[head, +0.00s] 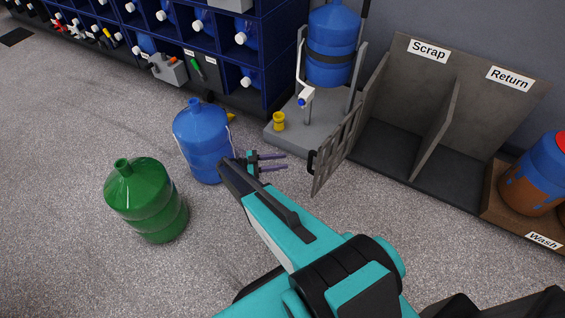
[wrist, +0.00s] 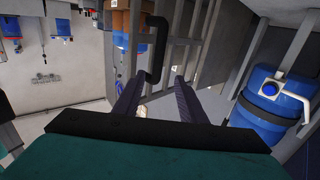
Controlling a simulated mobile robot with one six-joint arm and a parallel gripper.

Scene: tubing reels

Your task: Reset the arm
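My arm reaches from the lower right across the head view, over the floor. My gripper (head: 274,162) points right towards the barred grey gate (head: 338,150), just left of it. In the wrist view the two purple fingers of my gripper (wrist: 157,92) are spread apart with nothing between them. The gate's black handle (wrist: 158,48) shows just beyond the fingers; I cannot tell whether they touch it. The handle also shows at the gate's edge in the head view (head: 312,162).
A blue bottle (head: 203,145) and a green bottle (head: 146,203) stand on the floor left of my gripper. A strapped blue bottle (head: 333,45) stands behind the gate. Scrap and Return bays (head: 440,125) are at right. Blue shelving (head: 277,50) lines the back.

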